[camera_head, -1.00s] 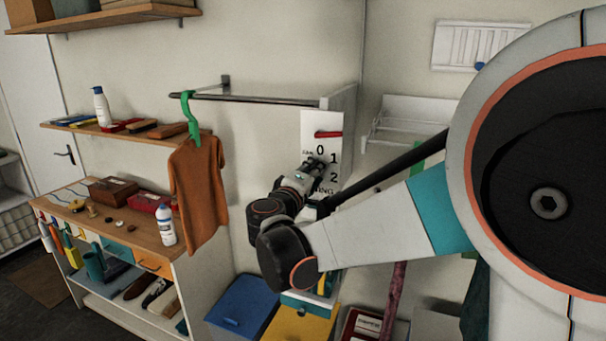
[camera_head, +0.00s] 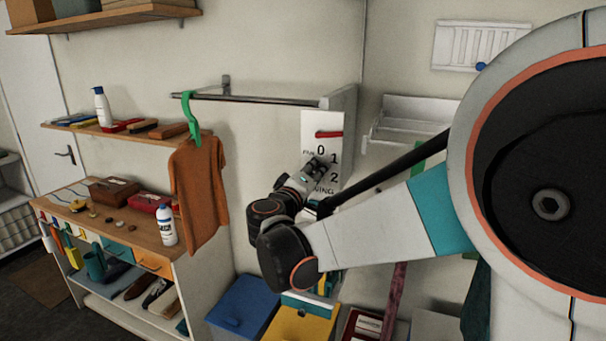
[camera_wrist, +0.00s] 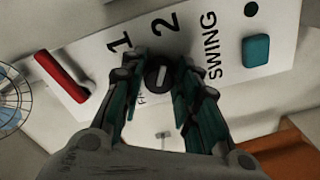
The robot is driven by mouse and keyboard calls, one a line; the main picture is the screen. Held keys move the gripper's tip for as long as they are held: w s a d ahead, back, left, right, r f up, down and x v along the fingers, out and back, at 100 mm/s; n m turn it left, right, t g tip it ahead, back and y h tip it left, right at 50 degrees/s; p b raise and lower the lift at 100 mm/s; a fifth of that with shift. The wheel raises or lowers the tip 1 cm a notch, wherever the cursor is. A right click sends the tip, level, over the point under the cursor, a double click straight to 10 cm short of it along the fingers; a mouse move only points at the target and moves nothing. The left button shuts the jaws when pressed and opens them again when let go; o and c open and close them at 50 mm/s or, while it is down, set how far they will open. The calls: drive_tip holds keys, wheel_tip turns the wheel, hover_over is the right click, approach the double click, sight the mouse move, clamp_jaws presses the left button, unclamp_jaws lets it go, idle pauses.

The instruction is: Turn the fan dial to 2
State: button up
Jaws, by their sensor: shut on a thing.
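The fan dial (camera_wrist: 158,77) is a dark round knob on a white wall panel (camera_head: 333,183). In the wrist view my gripper (camera_wrist: 161,70) is shut on it, with one teal-and-black finger on each side. A short pale mark on the knob runs roughly up and down in that picture, in line with the 2 (camera_wrist: 163,23). The 1 (camera_wrist: 118,41) is up and left of the knob. The 0 and most of the FAN lettering are hidden by the left finger. In the head view my gripper (camera_head: 317,164) covers the dial.
On the same panel are a red handle (camera_wrist: 62,82), the word SWING (camera_wrist: 212,60) and a teal square button (camera_wrist: 256,50). A rail (camera_head: 255,99) with an orange shirt (camera_head: 199,195) on a green hanger is to the left. A workbench (camera_head: 130,225) stands at the far left.

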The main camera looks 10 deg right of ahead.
drive_tip(key=o, duration=1.1)
drive_tip(key=shift+c, duration=0.2)
